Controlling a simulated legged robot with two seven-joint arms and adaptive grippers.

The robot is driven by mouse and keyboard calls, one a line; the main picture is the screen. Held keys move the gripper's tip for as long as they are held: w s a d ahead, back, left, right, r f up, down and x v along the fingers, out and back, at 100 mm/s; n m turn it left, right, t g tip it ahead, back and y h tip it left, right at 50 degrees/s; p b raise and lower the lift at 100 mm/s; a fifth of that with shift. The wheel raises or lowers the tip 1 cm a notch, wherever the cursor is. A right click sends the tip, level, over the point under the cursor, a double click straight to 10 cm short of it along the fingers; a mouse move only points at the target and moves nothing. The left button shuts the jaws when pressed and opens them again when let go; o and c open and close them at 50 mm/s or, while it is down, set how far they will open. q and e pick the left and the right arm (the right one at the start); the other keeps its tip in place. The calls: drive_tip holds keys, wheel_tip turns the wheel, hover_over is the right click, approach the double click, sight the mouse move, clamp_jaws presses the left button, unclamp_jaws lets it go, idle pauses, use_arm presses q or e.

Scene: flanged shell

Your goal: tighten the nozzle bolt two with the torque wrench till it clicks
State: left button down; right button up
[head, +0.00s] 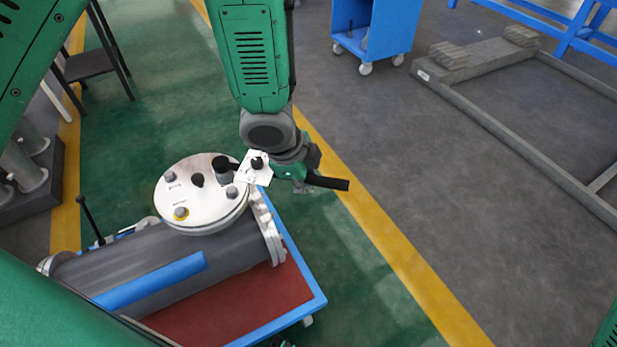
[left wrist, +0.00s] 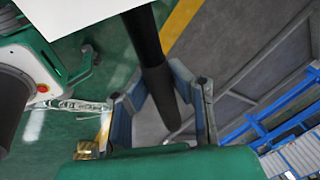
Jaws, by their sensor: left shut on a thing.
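The flanged shell (head: 150,270) lies on a cart, with a round pale nozzle cover (head: 203,208) facing up. I cannot tell which is bolt two. My left gripper (head: 297,172) is shut on the torque wrench, whose black handle (head: 328,182) sticks out to the right. The wrench's dark head (head: 222,164) appears at the cover's upper right edge; its seating on a bolt is hidden. In the left wrist view the dark handle (left wrist: 150,50) runs between the fingers of the left gripper (left wrist: 162,98).
The cart (head: 280,300) has a blue rim and red top. A blue wheeled cabinet (head: 375,28) stands at the back, a grey frame (head: 480,60) lies at the right, and a dark stool (head: 92,66) stands at the upper left. Floor right of the cart is clear.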

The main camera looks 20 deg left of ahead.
use_arm(q)
drive_tip(key=b+x, duration=0.2)
drive_tip(key=shift+s+f, duration=0.2)
drive_tip(key=shift+f, duration=0.15)
drive_tip(key=shift+a, duration=0.2)
drive_tip(key=shift+w+d+p, duration=0.1)
drive_tip(key=shift+d+p, duration=0.05)
drive_tip(key=shift+p, duration=0.35)
idle(0.8)
drive_tip(key=shift+f+b, duration=0.95)
drive_tip(key=shift+f, duration=0.55)
idle(0.5)
